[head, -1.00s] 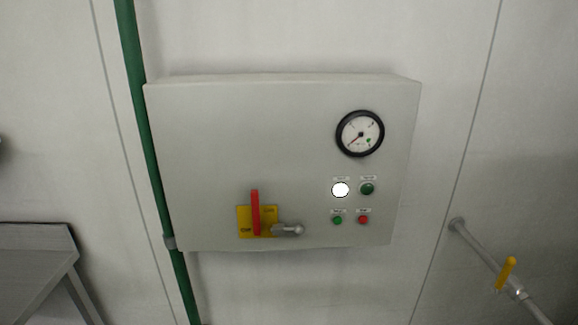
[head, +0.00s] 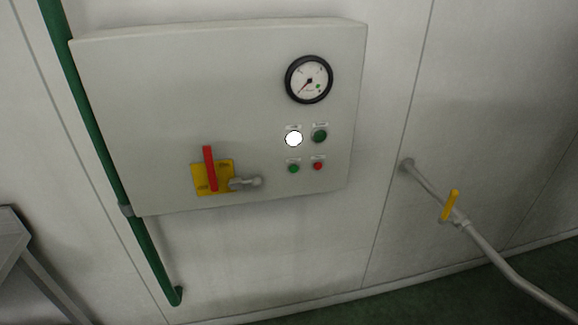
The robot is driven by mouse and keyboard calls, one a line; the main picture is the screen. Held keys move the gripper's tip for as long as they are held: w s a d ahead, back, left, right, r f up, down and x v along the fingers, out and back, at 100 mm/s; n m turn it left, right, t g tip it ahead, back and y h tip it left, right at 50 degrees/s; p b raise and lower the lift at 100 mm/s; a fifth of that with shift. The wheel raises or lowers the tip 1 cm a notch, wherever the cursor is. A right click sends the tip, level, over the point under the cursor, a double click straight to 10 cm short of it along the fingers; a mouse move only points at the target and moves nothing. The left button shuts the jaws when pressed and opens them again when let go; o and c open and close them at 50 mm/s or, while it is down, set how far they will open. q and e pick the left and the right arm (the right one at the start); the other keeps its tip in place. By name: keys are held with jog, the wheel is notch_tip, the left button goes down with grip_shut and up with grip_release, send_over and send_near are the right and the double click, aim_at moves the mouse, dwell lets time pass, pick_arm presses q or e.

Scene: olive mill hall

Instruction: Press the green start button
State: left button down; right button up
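A grey control cabinet (head: 150,110) is fixed to the wall in the head view. The small labels are too blurred to read. Neither of my grippers is in view.
A black-rimmed gauge (head: 309,79) is above the buttons. A red switch handle (head: 210,168) stands upright on a yellow plate, with a grey padlock-like part beside it. A pipe with a yellow valve handle (head: 451,204) juts out at right. A grey table (head: 12,240) is at left.

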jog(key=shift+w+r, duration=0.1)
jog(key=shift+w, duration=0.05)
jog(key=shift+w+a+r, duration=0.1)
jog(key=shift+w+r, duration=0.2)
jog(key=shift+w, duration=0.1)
